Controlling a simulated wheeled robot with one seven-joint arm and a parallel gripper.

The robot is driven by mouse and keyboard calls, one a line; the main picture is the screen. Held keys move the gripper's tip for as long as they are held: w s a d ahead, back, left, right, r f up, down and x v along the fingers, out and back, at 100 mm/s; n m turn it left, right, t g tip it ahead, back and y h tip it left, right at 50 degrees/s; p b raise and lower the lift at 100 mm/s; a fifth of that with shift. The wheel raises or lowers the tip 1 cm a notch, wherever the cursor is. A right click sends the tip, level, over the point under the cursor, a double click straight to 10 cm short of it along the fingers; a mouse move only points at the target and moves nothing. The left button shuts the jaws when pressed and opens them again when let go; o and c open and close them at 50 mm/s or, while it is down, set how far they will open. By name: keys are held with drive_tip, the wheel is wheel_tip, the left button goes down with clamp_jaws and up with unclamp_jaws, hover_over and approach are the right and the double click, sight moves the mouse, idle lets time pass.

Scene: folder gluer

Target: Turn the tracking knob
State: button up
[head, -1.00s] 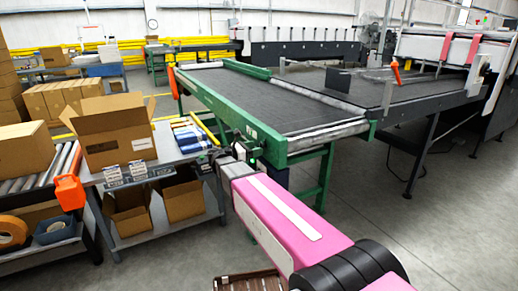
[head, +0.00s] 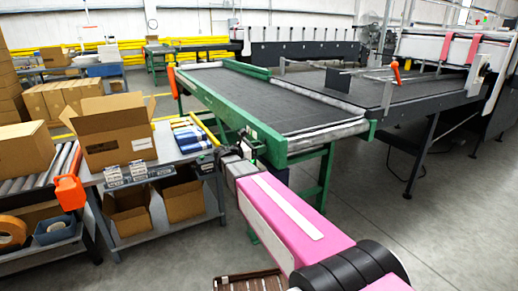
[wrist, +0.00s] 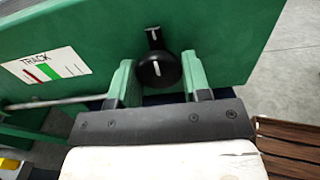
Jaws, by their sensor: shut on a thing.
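The tracking knob (wrist: 158,72) is round and black with a white line. In the wrist view it sits on the green side frame (wrist: 225,35) of the conveyor, and its line points nearly straight up toward a small dark tab with a white mark (wrist: 154,34) above it. My gripper (wrist: 159,62) has one finger on each side of the knob and is shut on it. A white TRACK label (wrist: 46,67) with red and green bars is left of the knob. In the head view my gripper (head: 248,147) is at the conveyor's near corner, with the knob hidden.
The conveyor's dark belt (head: 270,98) stretches behind my gripper. A grey bench (head: 215,205) with an open carton (head: 112,130) stands left of my arm. A brown slatted thing (wrist: 290,150) is at lower right in the wrist view. The floor at right (head: 440,220) is clear.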

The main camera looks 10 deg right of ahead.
drive_tip(key=shift+m, duration=0.3)
drive_tip(key=m, duration=1.2)
idle(0.4)
drive_tip(key=o, duration=0.9)
drive_tip(key=v, duration=1.1)
drive_tip(key=shift+r, duration=0.1)
